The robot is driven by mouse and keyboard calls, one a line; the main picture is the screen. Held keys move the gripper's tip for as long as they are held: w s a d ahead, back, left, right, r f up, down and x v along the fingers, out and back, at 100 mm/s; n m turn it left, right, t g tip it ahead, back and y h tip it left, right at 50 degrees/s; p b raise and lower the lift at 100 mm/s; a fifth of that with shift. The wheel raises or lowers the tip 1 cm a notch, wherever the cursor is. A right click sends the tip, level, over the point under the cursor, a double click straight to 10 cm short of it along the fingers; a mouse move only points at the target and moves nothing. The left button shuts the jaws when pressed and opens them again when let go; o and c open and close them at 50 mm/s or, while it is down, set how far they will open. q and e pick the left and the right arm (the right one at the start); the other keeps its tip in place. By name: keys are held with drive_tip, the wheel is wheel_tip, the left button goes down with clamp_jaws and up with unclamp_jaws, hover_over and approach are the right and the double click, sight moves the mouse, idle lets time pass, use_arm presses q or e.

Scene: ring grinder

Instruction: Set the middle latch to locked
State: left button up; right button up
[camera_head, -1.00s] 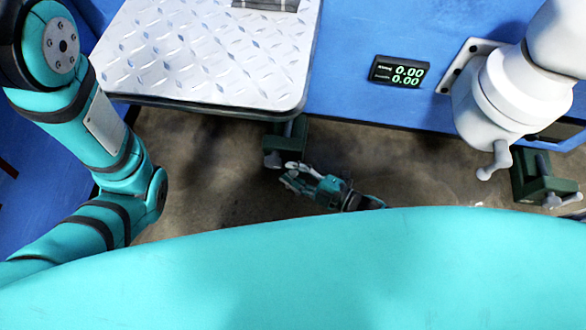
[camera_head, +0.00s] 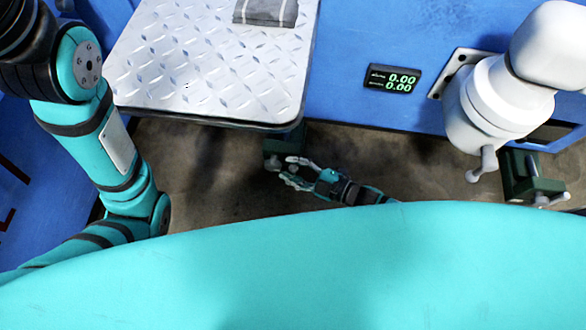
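A dark green latch (camera_head: 291,145) sits below the front edge of the metal plate, near the picture's middle; I take it for the middle latch. Its grey handle end shows low on it, but its setting is too small to read. My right gripper (camera_head: 287,171) is just below and right of this latch, its tips close to the handle. Whether the tips touch it, and how far they are apart, I cannot tell. My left arm comes in at the left; its gripper is out of view. A second green latch (camera_head: 519,176) with a grey handle is at the right.
The diamond-patterned metal plate (camera_head: 205,65) juts out above the middle latch, with a grey striped item (camera_head: 266,12) on it. A black display (camera_head: 392,79) reading 0.00 twice is on the blue machine front (camera_head: 345,35). A white rounded machine part (camera_head: 495,97) sticks out at right.

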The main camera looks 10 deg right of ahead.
drive_tip(key=o, duration=0.4)
drive_tip(key=shift+w+d, duration=0.15)
drive_tip(key=shift+s+d+f, duration=0.1)
drive_tip(key=shift+s+d, duration=0.05)
drive_tip(key=shift+s, duration=0.2)
drive_tip(key=v, duration=1.1)
drive_tip(key=shift+d+r, duration=0.15)
drive_tip(key=shift+r, duration=0.05)
